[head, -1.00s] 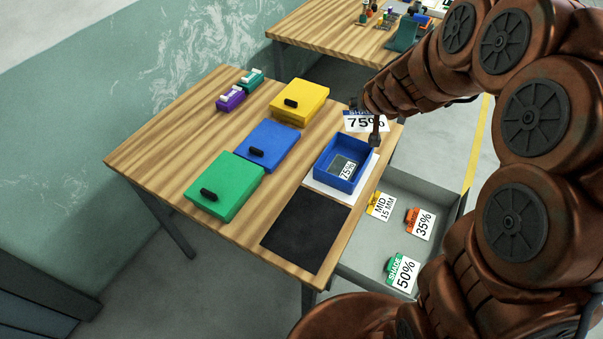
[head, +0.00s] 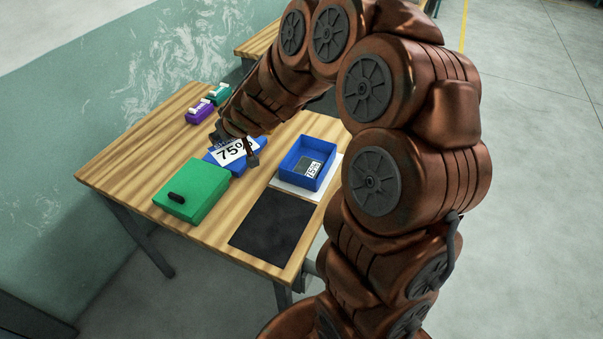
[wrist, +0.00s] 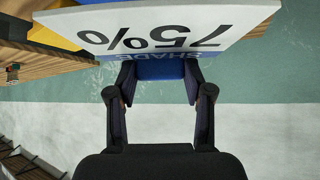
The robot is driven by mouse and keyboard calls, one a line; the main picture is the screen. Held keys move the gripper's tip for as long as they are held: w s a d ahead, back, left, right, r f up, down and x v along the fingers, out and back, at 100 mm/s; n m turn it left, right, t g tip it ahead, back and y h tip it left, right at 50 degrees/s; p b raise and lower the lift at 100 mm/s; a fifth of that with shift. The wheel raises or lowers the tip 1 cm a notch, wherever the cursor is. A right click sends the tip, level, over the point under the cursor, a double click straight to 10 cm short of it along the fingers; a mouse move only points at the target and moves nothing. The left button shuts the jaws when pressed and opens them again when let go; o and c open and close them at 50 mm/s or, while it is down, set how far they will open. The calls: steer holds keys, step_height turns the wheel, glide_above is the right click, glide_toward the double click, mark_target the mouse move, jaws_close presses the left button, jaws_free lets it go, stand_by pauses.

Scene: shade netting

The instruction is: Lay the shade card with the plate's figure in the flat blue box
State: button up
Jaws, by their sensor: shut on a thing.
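My gripper (head: 236,146) is shut on a white shade card (head: 231,154) with a blue band that reads 75%. In the wrist view the card (wrist: 165,30) stands upside down between the fingertips (wrist: 159,76). In the head view the card is over the flat blue lidded box (head: 262,143), mostly hidden; I cannot tell whether they touch. An open blue box (head: 290,160) holds a dark plate (head: 309,160) with the figure 75%.
A black mat (head: 272,231) lies at the front, bare. The open box stands on a white mat (head: 290,185). Purple (head: 199,111) and teal (head: 218,94) items are at the back left.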

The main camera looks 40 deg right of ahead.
steer(key=s+d+f+n+g+y+b, duration=0.1)
steer(key=s+d+f+n+y+b, duration=0.15)
steer(key=s+d+f+b, duration=0.35)
steer(key=s+d+f+n+y+b, duration=0.1)
steer(key=s+d+f+n+b, duration=0.25)
steer(key=s+d+b, duration=0.45)
steer(key=p, duration=0.5)
glide_toward(294, 154)
steer(key=w+a, duration=0.1)
steer(key=w+a+r, duration=0.1)
steer(key=w, duration=0.1)
steer(key=shift+w+m, duration=0.1)
steer(key=shift+m, duration=0.3)
steer(key=shift+w+d+f+y+p, duration=0.1)
steer(key=shift+w+f+y+p, duration=0.05)
steer(key=shift+y+p, duration=0.15)
step_height(294, 154, down, 3)
steer(key=shift+f+p, duration=0.15)
steer(key=shift+p, duration=0.55)
steer(key=shift+f+b, duration=0.7)
steer(key=shift+b, duration=0.55)
steer(key=o, duration=0.9)
